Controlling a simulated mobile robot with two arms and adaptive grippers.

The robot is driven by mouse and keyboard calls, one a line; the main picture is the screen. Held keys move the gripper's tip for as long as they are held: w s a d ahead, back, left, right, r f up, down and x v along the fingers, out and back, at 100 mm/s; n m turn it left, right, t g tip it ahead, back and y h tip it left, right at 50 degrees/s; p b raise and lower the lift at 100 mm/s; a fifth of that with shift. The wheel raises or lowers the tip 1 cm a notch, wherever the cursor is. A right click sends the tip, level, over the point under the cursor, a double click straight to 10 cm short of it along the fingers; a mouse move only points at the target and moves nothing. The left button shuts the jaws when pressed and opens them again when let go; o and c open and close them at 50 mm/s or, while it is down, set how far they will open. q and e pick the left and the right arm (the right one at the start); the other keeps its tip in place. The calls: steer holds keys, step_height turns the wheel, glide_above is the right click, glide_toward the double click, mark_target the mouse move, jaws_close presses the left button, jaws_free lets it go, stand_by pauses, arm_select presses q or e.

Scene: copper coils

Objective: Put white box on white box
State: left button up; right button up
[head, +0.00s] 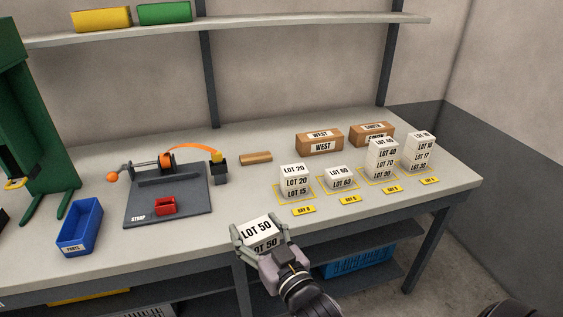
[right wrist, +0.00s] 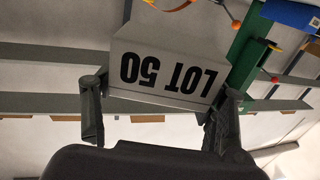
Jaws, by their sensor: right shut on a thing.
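My right gripper (head: 260,232) is shut on a white box (head: 262,225) marked LOT 50, held in front of the workbench's near edge. The right wrist view shows the same box (right wrist: 165,72) between the fingers, its label upside down. White boxes stand in stacks on yellow-outlined bays at the bench's right: a stack topped by LOT 20 (head: 293,170), a lower LOT 60 stack (head: 340,173), a taller stack (head: 383,147) and a far-right stack topped by LOT 10 (head: 421,138). The held box is apart from all stacks. My left gripper is not in view.
Two brown boxes, one marked WEST (head: 319,148) and one behind the taller stack (head: 371,127), stand at the back. A blue bin (head: 80,228), a strap dispenser on a grey board (head: 180,200) and a green press (head: 45,140) occupy the left.

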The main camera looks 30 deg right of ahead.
steer(key=w+d+r+h, duration=0.1)
steer(key=w+d+r, duration=0.1)
steer(key=w+d, duration=0.3)
steer(key=w+d+r, duration=0.2)
steer(key=w+d, duration=0.1)
steer(key=w, duration=0.5)
steer(key=w+d+r+m+h, duration=0.1)
steer(key=w+d+r+h, duration=0.1)
steer(key=w+d+r, duration=0.2)
steer(key=w+d+r+m+h, duration=0.1)
steer(key=w+d+r, duration=0.3)
steer(key=d+r, duration=0.6)
steer(key=shift+w+d+m+g+h, duration=0.3)
steer(key=shift+d+m+h, duration=0.15)
steer(key=shift+d, duration=0.2)
step_height(320, 180, down, 16)
steer(key=shift+f+p, duration=0.2)
steer(key=shift+p, duration=0.2)
step_height(320, 180, down, 3)
steer(key=shift+f+p, duration=0.15)
steer(key=shift+p, duration=0.15)
